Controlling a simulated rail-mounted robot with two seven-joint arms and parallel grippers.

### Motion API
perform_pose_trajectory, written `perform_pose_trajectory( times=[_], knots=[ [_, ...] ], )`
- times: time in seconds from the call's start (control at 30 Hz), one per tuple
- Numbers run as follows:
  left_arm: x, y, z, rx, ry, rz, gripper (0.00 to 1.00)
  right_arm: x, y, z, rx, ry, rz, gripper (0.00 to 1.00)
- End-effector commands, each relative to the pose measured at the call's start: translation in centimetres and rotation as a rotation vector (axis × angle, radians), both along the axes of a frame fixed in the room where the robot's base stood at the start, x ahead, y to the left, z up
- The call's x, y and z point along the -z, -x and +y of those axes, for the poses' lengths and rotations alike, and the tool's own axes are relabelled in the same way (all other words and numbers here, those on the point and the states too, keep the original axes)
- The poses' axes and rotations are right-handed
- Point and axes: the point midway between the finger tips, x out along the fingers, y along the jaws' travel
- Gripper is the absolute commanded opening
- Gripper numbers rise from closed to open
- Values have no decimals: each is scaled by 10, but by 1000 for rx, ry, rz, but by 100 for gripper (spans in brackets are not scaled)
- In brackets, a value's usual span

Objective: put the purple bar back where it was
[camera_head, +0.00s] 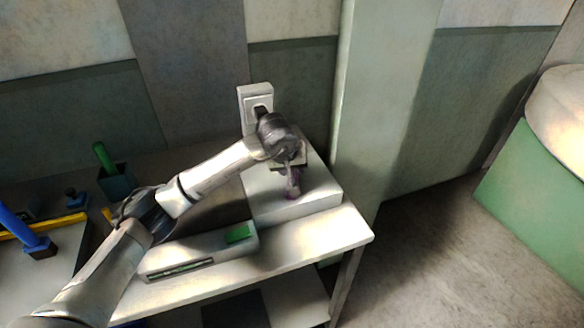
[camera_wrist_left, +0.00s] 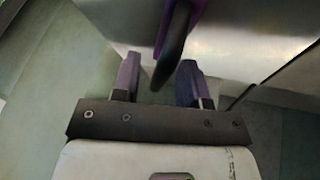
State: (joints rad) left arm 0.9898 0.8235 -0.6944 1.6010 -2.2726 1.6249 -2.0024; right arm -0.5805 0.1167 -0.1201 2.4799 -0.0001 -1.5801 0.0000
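My left gripper (camera_head: 292,180) points down over the white box at the right end of the table. In the left wrist view its two fingers (camera_wrist_left: 157,75) stand apart, with nothing clearly clamped between them. A purple piece (camera_head: 291,194), likely the purple bar, shows just below the gripper at the box top, mostly hidden by it. In the left wrist view a purple edge with a dark curved part (camera_wrist_left: 177,42) lies at the top, just beyond the fingertips; I cannot tell if they touch. My right gripper is not in view.
The white box (camera_head: 322,190) stands near the table's right edge. A low white case with a green patch (camera_head: 238,233) lies in front. A dark cup (camera_head: 116,186) holds a green bar (camera_head: 103,157). A wall socket (camera_head: 257,103) and a pillar (camera_head: 375,100) are behind.

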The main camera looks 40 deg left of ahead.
Motion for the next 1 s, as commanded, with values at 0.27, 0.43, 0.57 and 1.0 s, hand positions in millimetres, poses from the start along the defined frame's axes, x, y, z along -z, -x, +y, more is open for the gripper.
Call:
perform_pose_trajectory(
  times=[0.27,0.43,0.57,1.0],
  knots=[
    [-41,17,-3,1,-3,-4,40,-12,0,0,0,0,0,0],
    [-69,31,-6,2,-2,-3,40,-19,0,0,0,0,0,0],
    [-87,40,-8,0,-2,-2,40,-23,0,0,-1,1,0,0],
    [-109,52,-11,0,0,0,40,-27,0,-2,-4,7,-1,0]
  ],
)
